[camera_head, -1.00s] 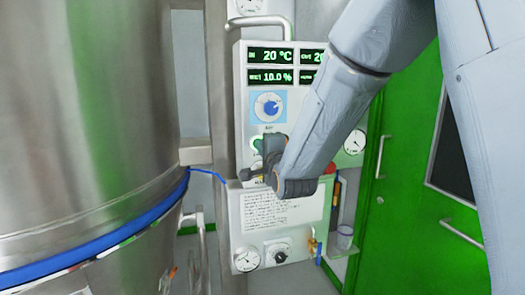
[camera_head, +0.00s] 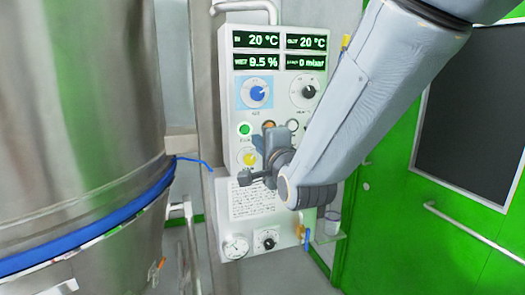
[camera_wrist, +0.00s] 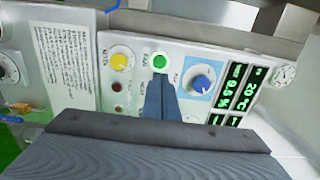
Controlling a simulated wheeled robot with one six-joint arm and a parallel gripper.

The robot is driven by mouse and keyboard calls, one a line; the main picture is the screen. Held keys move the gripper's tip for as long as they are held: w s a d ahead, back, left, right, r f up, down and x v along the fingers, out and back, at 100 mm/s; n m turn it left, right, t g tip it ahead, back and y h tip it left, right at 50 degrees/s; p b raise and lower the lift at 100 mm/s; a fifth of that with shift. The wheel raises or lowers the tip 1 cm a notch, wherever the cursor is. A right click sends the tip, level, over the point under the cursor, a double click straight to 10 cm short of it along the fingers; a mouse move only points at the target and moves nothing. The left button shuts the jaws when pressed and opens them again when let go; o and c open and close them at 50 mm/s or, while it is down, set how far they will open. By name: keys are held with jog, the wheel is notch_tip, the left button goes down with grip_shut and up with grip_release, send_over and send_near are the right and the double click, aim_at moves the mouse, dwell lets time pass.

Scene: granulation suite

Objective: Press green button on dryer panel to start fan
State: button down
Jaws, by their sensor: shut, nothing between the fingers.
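The dryer panel (camera_head: 226,110) is a pale upright box with displays, dials and buttons. Its green button (camera_head: 245,128) glows bright green, left of centre below the blue dial, and is in plain sight. It also shows in the wrist view (camera_wrist: 160,62). My gripper (camera_head: 262,143) is shut and empty, reaching in from the right, slightly below and right of the button in the head view. In the wrist view its closed fingertips (camera_wrist: 158,82) lie just under the button in the picture. The exact gap to the panel face cannot be told.
A blue dial (camera_head: 256,94) is above the button and a yellow knob (camera_head: 249,157) below it. A large steel vessel (camera_head: 70,110) stands left; a green door (camera_head: 395,200) is right.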

jog(key=shift+v, duration=1.7)
jog(key=s+d+f+n+g+h, duration=0.2)
jog(key=d+f+n+g, duration=0.15)
jog(key=f, duration=0.45)
jog(key=s+d+f+n+g+h, duration=0.1)
jog(key=s+d+f+n+g, duration=0.25)
jog(key=f, duration=0.55)
jog(key=s+d+f+n+g+h, duration=0.1)
jog(key=s+d+f+n+g, duration=0.3)
jog(key=s, duration=0.4)
jog(key=s+d+f+n+g+h, duration=0.1)
jog(key=s+d+f+n+g, duration=0.2)
jog(key=s+d+f+g, duration=0.2)
jog(key=s+f+g, duration=0.1)
jog(key=s, duration=0.2)
jog(key=shift+n, duration=0.4)
